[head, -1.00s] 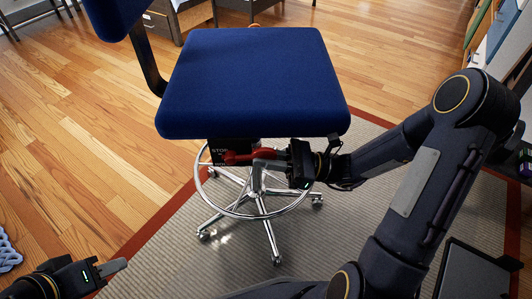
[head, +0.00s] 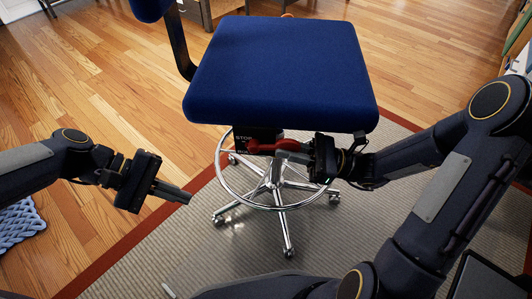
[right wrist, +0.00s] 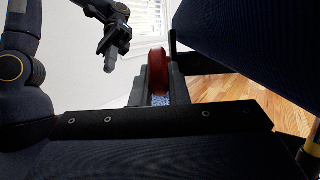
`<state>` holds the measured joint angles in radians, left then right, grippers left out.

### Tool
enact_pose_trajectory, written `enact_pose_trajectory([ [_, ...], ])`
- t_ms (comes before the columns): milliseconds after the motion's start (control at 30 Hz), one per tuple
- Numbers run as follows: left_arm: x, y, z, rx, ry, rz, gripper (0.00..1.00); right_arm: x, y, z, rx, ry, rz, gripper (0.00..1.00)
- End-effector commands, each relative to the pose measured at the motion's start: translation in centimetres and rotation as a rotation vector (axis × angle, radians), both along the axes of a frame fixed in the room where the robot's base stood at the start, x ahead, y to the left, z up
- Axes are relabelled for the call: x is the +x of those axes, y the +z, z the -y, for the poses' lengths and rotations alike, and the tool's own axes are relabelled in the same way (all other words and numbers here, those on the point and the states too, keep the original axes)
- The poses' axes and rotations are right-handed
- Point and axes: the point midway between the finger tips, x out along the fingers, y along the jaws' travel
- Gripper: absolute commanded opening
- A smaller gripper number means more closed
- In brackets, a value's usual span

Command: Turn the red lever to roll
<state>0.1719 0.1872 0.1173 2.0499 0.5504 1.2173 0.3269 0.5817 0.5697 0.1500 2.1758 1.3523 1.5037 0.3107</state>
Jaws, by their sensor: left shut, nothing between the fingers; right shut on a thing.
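A blue swivel chair (head: 285,70) with a chrome foot ring and wheeled legs stands on the rug. Under its seat's front is a dark plate (head: 243,138) marked STOP at the top, with a second, partly covered word below. The red lever (head: 262,147) lies about level across this plate, its end towards my right gripper (head: 298,153). That gripper is shut on the lever. In the right wrist view, the lever (right wrist: 158,70) shows upright between the two fingers. My left gripper (head: 183,193) is shut and empty, left of the chair and apart from it.
The seat overhangs the lever closely. A grey rug (head: 165,262) with a red border (head: 125,243) lies under the chair. A blue knitted thing (head: 20,224) lies on the wooden floor at left.

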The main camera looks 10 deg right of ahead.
Motion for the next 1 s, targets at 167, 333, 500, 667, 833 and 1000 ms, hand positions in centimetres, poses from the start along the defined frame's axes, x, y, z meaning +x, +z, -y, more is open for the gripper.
enact_pose_trajectory([
  [167,3.3,-1.7,2.9,-0.177,0.038,-0.284,0.00,0.0,0.0,0.0,-0.001,0.000,-0.001,0.00],
  [333,6.4,-3.7,5.4,-0.349,0.078,-0.546,0.00,0.0,0.0,0.0,-0.001,0.000,-0.001,0.00],
  [500,8.9,-5.7,7.1,-0.500,0.110,-0.764,0.00,0.0,0.0,0.0,-0.001,0.000,-0.001,0.00],
  [667,10.2,-7.0,8.0,-0.590,0.128,-0.888,0.00,0.0,0.0,0.0,-0.001,0.000,-0.001,0.00],
  [833,10.7,-7.4,8.6,-0.625,0.135,-0.933,0.00,0.0,0.0,0.0,-0.001,0.000,-0.001,0.00],
  [1000,10.1,-6.9,10.6,-0.624,0.132,-0.938,0.00,0.0,0.0,0.0,-0.001,0.000,-0.001,0.00],
])
